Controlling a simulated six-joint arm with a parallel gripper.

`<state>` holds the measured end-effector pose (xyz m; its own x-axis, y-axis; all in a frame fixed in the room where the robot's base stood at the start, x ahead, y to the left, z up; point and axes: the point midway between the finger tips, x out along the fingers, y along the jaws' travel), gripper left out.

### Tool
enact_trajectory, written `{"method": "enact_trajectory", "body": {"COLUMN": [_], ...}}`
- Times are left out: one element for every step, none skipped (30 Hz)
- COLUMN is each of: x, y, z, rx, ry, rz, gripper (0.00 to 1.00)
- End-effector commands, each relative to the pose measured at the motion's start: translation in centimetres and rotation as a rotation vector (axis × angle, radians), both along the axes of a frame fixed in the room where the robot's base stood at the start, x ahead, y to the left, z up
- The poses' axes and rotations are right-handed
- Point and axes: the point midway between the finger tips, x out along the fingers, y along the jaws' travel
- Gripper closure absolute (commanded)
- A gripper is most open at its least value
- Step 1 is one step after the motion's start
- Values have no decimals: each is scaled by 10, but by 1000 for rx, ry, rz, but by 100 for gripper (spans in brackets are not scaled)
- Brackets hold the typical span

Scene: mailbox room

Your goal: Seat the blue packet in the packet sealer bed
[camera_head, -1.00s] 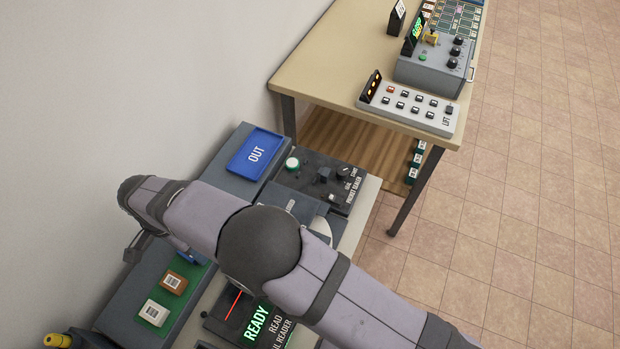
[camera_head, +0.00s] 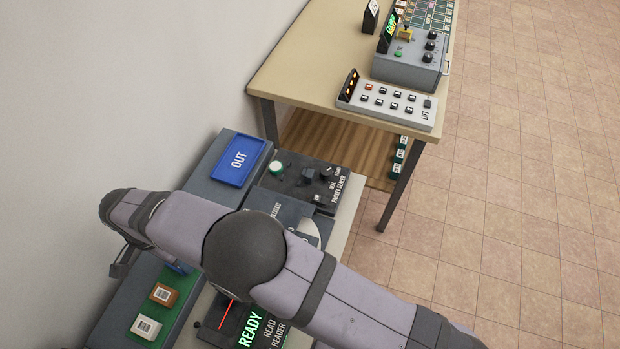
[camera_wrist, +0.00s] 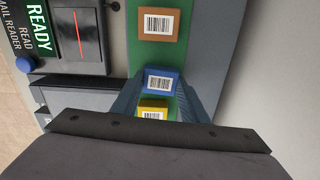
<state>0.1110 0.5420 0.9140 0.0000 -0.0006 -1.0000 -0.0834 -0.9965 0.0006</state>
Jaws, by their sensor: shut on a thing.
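The blue packet (camera_wrist: 161,80) with a white barcode label is between the two fingers of my gripper (camera_wrist: 160,92) in the wrist view. My gripper is shut on it, above the green strip. The packet sealer (camera_head: 312,186) is a dark unit with a green button and knobs, beyond my arm. My arm covers part of it, and I cannot make out its bed clearly.
A brown packet (camera_head: 163,294) and a white packet (camera_head: 146,327) lie on the green strip. A yellow packet (camera_wrist: 153,109) is close by the blue one in the wrist view. The lit mail reader (camera_head: 250,325) and blue OUT tray (camera_head: 240,160) flank my arm.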

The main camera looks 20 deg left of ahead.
Motion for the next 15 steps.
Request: {"method": "enact_trajectory", "body": {"x": [0, 0, 0, 0, 0, 0, 0, 0, 0, 0, 0, 0, 0, 0, 0], "y": [0, 0, 0, 0, 0, 0, 0, 0, 0, 0, 0, 0, 0, 0, 0], "z": [4, 5, 7, 9, 10, 13, 14, 16, 18, 20, 21, 24, 25, 27, 29], "rx": [1, 1, 1, 1, 1, 1, 1, 1, 1, 1, 1, 1, 1, 1, 1], "ry": [0, 0, 0, 0, 0, 0, 0, 0, 0, 0, 0, 0, 0, 0, 0], "rz": [0, 0, 0, 0, 0, 0, 0, 0, 0, 0, 0, 0, 0, 0, 0], "gripper": [82, 82, 82, 82, 82, 82, 82, 82, 82, 82, 82, 82, 82, 82, 82]}}
